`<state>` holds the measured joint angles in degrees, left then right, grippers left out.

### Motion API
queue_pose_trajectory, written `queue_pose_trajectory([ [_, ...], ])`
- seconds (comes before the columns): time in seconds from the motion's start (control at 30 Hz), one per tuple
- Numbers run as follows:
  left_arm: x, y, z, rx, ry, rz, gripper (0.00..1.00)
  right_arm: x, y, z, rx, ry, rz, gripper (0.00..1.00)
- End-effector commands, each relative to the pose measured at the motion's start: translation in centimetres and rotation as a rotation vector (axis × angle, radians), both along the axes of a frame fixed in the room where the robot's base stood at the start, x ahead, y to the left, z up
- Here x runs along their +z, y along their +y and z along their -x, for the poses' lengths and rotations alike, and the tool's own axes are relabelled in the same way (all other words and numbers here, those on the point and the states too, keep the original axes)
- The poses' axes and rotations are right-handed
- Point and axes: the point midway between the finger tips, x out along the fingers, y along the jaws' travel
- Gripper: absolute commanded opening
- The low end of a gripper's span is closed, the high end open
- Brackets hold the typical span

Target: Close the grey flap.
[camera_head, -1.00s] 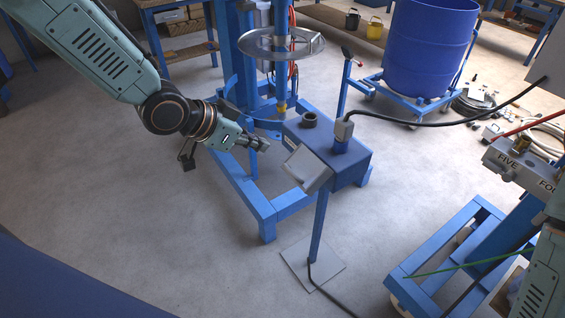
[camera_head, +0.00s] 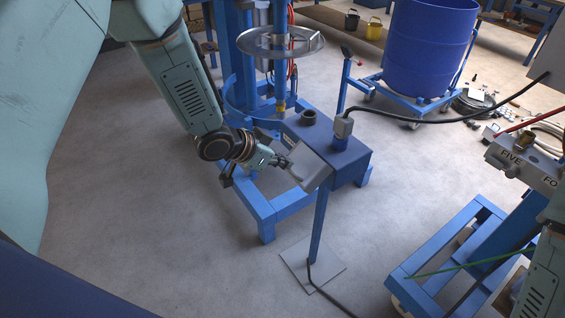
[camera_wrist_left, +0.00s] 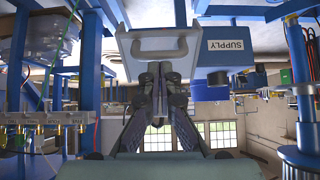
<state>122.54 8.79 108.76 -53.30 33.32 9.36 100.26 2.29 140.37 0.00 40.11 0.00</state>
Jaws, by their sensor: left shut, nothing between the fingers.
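The grey flap (camera_head: 306,167) is on the left end of the blue control box (camera_head: 348,165), which stands on a blue post. It sticks out at a slant from the box. My left gripper (camera_head: 287,161) is shut and empty, with its fingertips at the flap's left edge; I cannot tell if they touch. In the left wrist view the grey flap (camera_wrist_left: 158,44) is a frame with a handle-like top, just beyond the shut fingertips (camera_wrist_left: 160,72). A "SUPPLY" label (camera_wrist_left: 226,45) shows beside it on the box. My right gripper is not seen.
A black cable (camera_head: 420,117) runs right from a grey plug (camera_head: 343,127). A blue drum (camera_head: 428,50) stands at the back. The floor at lower left is clear.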

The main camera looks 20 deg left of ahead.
Motion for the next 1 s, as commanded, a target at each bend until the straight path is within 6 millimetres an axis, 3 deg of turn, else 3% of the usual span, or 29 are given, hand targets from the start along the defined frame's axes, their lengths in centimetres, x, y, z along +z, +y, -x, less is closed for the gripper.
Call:
queue_pose_trajectory([
  [0.43,-0.2,0.0,0.1,0.000,-0.002,0.002,0.00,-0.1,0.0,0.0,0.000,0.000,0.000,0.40],
  [1.0,-1.4,0.3,0.4,0.000,-0.067,0.053,0.00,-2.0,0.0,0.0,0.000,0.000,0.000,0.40],
])
